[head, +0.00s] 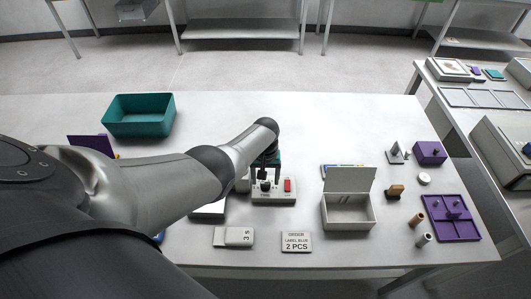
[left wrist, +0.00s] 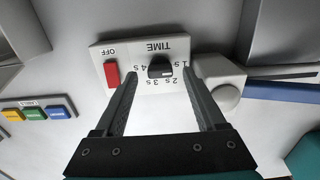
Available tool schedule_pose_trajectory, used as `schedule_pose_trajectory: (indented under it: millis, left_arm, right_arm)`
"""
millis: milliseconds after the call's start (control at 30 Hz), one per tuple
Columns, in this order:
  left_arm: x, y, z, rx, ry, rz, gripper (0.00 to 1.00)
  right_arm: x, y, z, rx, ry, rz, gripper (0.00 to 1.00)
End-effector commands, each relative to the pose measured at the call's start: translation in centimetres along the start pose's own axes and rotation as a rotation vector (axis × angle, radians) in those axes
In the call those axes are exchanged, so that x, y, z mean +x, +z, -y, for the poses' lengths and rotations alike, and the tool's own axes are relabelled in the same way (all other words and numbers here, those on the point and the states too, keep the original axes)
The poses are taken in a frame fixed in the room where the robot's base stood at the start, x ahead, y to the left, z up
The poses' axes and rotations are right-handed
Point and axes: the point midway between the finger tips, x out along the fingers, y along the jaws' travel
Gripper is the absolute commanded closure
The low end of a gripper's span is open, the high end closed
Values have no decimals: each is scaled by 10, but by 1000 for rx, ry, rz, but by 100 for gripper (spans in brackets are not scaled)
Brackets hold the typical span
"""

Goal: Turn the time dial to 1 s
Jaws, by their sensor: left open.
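The time dial (left wrist: 160,66) is a small black knob on a white control box (head: 275,198). In the left wrist view the box appears upside down, with TIME above the dial and marks from 1 s to 4 s around it. I cannot tell which mark the dial points at. My left gripper (head: 265,172) is over the box. In the left wrist view its open fingers (left wrist: 160,75) appear on either side of the dial, with no clear contact. My right gripper is in neither view.
A red switch (left wrist: 112,74) marked OFF sits beside the dial on the box. A round grey knob-like part (left wrist: 226,97) is close to the other finger. An open grey box (head: 348,212), a label card (head: 297,242) and a teal bin (head: 138,117) stand on the table.

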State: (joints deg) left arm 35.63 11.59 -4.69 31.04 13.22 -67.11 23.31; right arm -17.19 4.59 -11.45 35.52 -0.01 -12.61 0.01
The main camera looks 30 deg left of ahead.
Motion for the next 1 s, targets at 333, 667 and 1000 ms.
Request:
schedule_pose_trajectory:
  millis: [333, 667, 1000]
  left_arm:
    - [-32, -1, 0, 0, 1, -3, 28]
    - [-70, -1, 0, 0, 2, -5, 28]
    - [-117, -1, 0, -1, 2, -5, 28]
  right_arm:
    - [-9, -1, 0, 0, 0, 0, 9]
    - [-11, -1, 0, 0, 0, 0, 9]
    - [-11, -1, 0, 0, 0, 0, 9]
